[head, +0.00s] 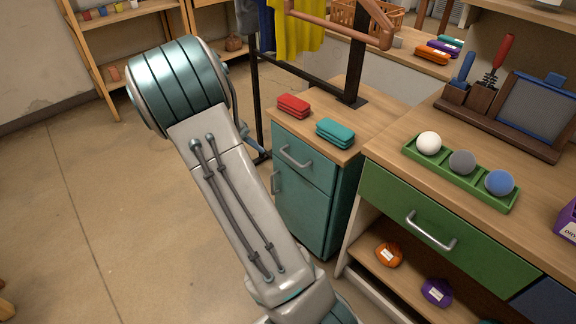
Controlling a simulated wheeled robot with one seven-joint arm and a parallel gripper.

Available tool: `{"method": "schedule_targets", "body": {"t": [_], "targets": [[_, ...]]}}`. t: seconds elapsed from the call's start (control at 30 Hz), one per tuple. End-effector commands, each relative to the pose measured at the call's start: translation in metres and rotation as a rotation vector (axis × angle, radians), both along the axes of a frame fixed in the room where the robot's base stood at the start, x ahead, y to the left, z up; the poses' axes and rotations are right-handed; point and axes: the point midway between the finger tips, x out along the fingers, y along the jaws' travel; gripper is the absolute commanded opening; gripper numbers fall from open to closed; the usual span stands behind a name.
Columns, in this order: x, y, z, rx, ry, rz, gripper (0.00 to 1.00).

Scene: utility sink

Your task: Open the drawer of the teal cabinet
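The teal cabinet (338,208) stands in the middle of the head view, with a wooden top. Its drawer (318,172) is the upper front panel and looks shut, flush with the front. A grey bar handle (296,157) sits on the drawer. A door (300,212) lies below, with an upright handle (276,182) at its left edge. My arm rises from the bottom to a large elbow left of the cabinet and covers part of the floor before it. I cannot make out my gripper; it seems hidden behind the arm or out of frame.
A red stack (293,106) and a teal stack (335,132) lie on the cabinet top. A dark rack (356,75) stands at its back. At right, a counter (400,133) has a green drawer (425,215) and a tray of balls (470,185). Floor at left is clear.

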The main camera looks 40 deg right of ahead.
Motion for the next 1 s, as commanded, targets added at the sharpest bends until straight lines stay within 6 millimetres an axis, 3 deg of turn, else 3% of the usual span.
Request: {"method": "schedule_targets", "body": {"t": [0.03,0.2,0.5,0.77,1.0], "targets": [[0.011,-0.008,-0.024,-0.058,0.028,-0.001,0.34],[0.042,-0.033,-0.072,-0.26,0.09,0.002,0.34],[0.086,-0.057,-0.137,-0.577,0.147,0.058,0.34],[0.099,-0.064,-0.153,-0.673,0.154,0.086,0.34],[0.087,-0.095,-0.159,-0.675,0.155,0.083,0.34]]}}
